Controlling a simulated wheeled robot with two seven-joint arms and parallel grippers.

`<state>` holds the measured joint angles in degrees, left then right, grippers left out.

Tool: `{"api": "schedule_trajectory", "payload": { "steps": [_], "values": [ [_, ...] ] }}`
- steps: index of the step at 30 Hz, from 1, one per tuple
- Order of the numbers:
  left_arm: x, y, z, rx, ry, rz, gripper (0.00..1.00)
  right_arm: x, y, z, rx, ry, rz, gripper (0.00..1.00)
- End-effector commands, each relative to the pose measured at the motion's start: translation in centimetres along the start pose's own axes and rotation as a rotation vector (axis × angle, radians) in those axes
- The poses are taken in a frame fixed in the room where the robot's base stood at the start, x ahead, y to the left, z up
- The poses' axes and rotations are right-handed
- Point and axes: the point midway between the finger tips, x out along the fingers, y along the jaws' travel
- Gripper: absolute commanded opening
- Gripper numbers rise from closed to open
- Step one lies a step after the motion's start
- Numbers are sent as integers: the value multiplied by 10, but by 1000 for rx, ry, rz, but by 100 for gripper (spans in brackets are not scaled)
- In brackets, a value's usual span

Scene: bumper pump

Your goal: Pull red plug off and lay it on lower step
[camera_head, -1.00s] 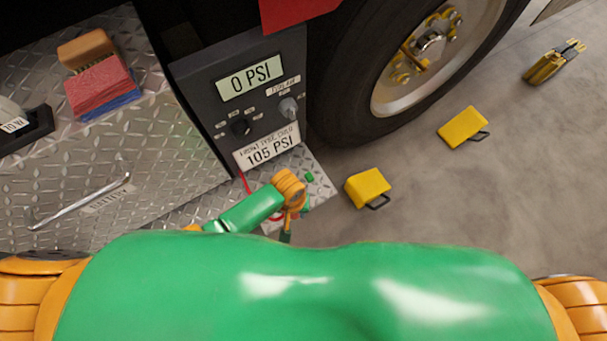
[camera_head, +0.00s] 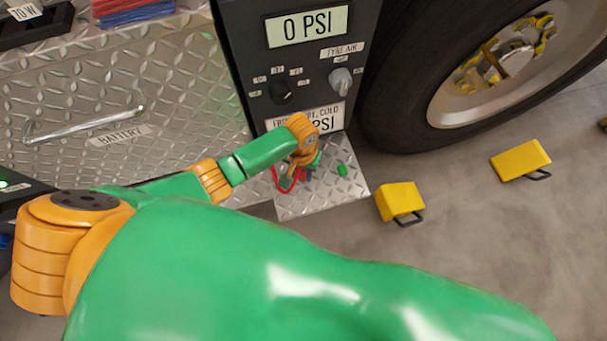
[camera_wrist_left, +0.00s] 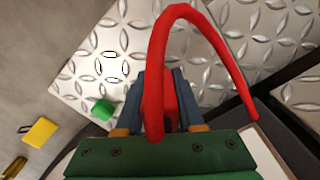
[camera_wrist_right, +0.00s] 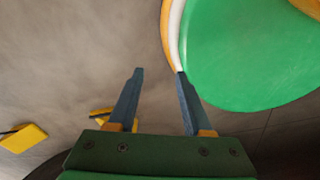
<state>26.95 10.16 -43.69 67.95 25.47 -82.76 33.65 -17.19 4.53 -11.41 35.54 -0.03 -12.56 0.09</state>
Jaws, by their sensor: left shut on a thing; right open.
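My left gripper (camera_head: 299,173) is low over the diamond-plate lower step (camera_head: 330,197), below the gauge panel. In the left wrist view its blue fingers (camera_wrist_left: 160,78) are shut on the red plug (camera_wrist_left: 155,108). A red line (camera_wrist_left: 207,32) arcs from the plug over to the right. In the head view my arm and gripper hide most of the plug, and only a bit of red line (camera_head: 275,180) shows. I cannot tell whether the plug touches the step. My right gripper (camera_wrist_right: 159,73) is open and empty in the right wrist view, outside the head view.
A small green piece (camera_head: 343,169) lies on the step, right of the left gripper. The panel (camera_head: 270,95) reading 0 PSI stands behind it. The tyre (camera_head: 400,110) is at the right. Yellow chocks (camera_head: 400,201) (camera_head: 521,160) lie on the floor.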

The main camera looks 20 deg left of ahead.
Motion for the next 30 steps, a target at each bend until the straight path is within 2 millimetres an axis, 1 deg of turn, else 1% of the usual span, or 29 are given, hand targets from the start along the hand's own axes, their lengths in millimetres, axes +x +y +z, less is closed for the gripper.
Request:
{"api": "schedule_trajectory", "payload": {
  "steps": [1,3,11,12,14,15,23,24,26,30],
  "values": [
    [5,0,0,-1,0,1,0,4,0,0,1,1,1,50],
    [7,0,0,-1,0,1,0,4,2,-1,3,4,3,50],
    [7,0,0,-1,0,1,0,4,8,-2,1,7,14,50],
    [7,0,0,-1,0,1,45,4,10,-2,1,7,16,50],
    [7,0,0,-1,0,1,61,4,10,-2,0,7,17,50],
    [7,0,0,-1,0,1,72,4,11,-2,0,7,17,50],
    [7,0,0,-1,0,0,72,4,9,-2,0,7,15,50],
    [4,0,0,-1,0,1,72,2,9,-3,0,7,14,50],
    [-6,0,0,0,1,1,72,-5,8,-4,0,7,13,50],
    [-40,0,0,0,1,1,72,-25,-1,-5,-2,3,-2,50]
  ]
}}
